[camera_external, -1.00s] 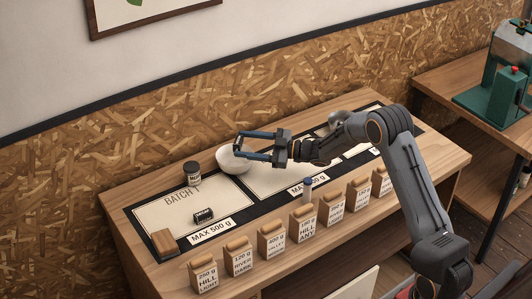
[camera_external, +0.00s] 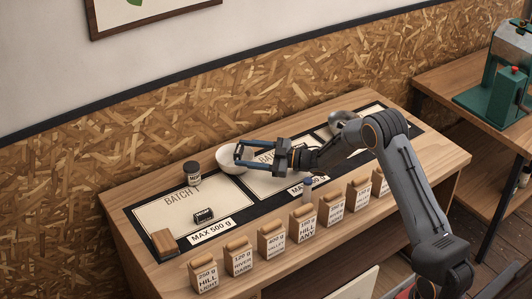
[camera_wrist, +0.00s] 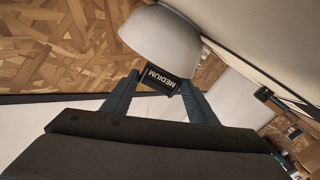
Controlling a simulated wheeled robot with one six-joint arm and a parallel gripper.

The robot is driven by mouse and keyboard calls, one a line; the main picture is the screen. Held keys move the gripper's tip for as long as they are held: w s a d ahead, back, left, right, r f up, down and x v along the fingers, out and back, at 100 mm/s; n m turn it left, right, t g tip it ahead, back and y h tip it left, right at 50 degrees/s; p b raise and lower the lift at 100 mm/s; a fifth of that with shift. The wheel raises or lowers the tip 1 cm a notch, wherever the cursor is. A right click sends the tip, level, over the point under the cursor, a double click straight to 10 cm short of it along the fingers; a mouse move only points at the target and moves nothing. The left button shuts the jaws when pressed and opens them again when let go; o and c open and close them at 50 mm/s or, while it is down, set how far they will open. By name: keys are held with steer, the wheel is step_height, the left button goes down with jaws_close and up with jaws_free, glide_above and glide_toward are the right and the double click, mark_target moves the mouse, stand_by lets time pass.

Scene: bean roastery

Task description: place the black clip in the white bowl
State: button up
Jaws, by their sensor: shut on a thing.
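The black clip (camera_wrist: 160,79), with a white label reading MEDIUM, is between my fingertips in the wrist view. My gripper (camera_external: 239,153) is shut on it. The white bowl (camera_external: 226,164) stands at the back of the counter, and my fingertips overlap it in the external view. In the wrist view the bowl (camera_wrist: 158,38) is just beyond the clip. I cannot tell whether the clip touches the bowl. A second dark clip (camera_external: 203,216) with a pale label lies on the left board.
A dark jar (camera_external: 192,173) stands left of the bowl. A wooden block (camera_external: 164,242) lies at the left board's corner. Several labelled bags (camera_external: 271,240) line the counter's front edge. A metal bowl (camera_external: 341,117) is at the back right.

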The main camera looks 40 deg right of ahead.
steer(key=o, duration=1.1)
steer(key=shift+s+f, duration=0.15)
steer(key=shift+f, duration=0.65)
steer(key=shift+r, duration=0.4)
steer(key=v, duration=0.7)
steer(key=shift+d+r, duration=0.15)
steer(key=shift+r, duration=0.35)
steer(key=shift+d, duration=0.1)
